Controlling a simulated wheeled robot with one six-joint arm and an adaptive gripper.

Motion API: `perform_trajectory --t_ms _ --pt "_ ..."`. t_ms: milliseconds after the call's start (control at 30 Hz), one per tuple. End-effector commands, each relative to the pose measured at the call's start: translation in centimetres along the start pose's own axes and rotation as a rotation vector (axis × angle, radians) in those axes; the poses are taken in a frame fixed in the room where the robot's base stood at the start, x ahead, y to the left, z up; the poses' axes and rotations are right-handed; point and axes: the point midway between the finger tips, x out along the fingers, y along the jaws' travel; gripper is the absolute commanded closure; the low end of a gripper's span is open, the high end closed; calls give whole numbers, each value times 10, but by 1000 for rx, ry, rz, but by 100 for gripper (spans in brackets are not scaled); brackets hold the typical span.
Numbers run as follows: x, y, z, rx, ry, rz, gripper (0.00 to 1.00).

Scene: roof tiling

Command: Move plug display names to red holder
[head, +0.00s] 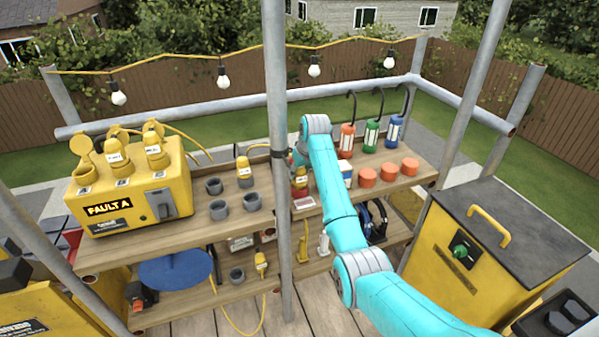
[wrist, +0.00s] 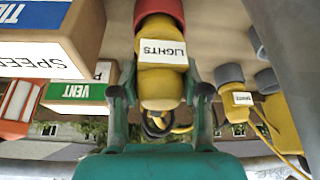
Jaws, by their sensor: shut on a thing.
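A yellow plug with a white label reading LIGHTS (wrist: 160,75) is between the fingers of my gripper (wrist: 160,98) in the wrist view. The gripper is shut on it. The plug's far end meets the red holder (wrist: 160,10); how deep it sits cannot be told. In the head view the red holder (head: 299,194) stands on the upper shelf, with the yellow plug (head: 300,181) at its top, partly hidden by the arm and the pole. Another labelled yellow plug (head: 244,171) stands in a grey holder (head: 246,182); a labelled plug also shows in the wrist view (wrist: 240,98).
Empty grey holders (head: 219,209) stand left of the pole (head: 277,130). The yellow FAULT A box (head: 150,200) carries several yellow plugs. Orange cups (head: 367,177) and hanging lamps (head: 371,135) are on the right. Labelled blocks (wrist: 75,92) lie beside the red holder.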

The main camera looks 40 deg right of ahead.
Motion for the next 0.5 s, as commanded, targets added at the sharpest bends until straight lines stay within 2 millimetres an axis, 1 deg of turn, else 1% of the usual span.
perform_trajectory --t_ms 500 --pt "6 0 2 0 0 0 96"
